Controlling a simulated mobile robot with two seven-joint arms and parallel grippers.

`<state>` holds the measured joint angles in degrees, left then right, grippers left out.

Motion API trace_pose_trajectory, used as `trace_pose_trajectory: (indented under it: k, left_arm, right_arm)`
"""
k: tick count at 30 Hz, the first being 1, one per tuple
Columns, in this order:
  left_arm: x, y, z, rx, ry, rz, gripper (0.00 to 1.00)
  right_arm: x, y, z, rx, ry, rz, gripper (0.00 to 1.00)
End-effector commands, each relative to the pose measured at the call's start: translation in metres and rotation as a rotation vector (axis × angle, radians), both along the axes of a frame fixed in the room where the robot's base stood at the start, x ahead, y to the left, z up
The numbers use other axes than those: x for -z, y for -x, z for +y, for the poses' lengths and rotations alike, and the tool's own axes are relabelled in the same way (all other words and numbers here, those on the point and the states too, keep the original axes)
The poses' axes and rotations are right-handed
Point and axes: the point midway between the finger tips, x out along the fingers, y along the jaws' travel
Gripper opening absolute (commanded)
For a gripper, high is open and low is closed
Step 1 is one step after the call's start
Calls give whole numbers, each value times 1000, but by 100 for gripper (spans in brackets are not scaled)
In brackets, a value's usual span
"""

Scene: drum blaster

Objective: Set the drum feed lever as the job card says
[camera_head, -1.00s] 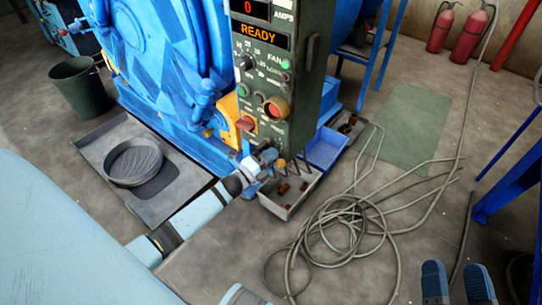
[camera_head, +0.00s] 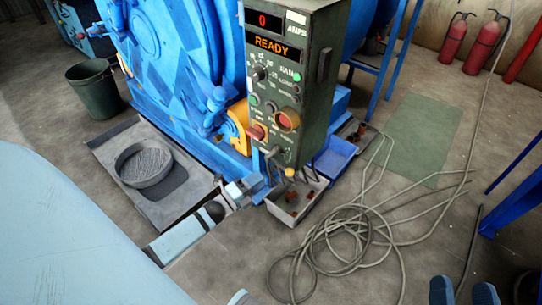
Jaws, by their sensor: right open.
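The green control cabinet (camera_head: 322,75) stands in front of the blue drum machine (camera_head: 185,60), with an amber READY display, a dial, buttons and a red knob (camera_head: 288,119). I cannot tell which part is the feed lever, and no readable job card shows. My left gripper (camera_head: 257,188) is low, below the cabinet and left of the grey parts bin; its jaw opening is unclear. My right gripper (camera_head: 463,291) is open and empty at the bottom edge, far from the cabinet.
A grey bin (camera_head: 283,211) with brown pieces and a blue bin (camera_head: 332,158) lie below the cabinet. A coiled cable (camera_head: 335,245) covers the floor to the right. A tray with a round sieve (camera_head: 143,163) lies left. A green bucket (camera_head: 93,88) stands behind.

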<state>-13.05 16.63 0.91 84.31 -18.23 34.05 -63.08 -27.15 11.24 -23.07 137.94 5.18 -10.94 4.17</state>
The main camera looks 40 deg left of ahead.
Motion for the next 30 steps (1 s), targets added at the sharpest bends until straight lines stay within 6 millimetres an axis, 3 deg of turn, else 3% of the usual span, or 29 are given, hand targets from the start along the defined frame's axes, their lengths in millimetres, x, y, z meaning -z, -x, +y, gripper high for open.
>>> trace_pose_trajectory:
  k: [3,9,30]
  left_arm:
    - [3,22,6,-1,0,3,39]
    - [7,39,12,-1,0,1,39]
    - [8,42,12,0,1,0,39]
  right_arm:
    - [14,2,-2,8,25,56,68]
    - [24,0,-6,21,49,91,68]
    - [21,0,-3,16,43,86,68]
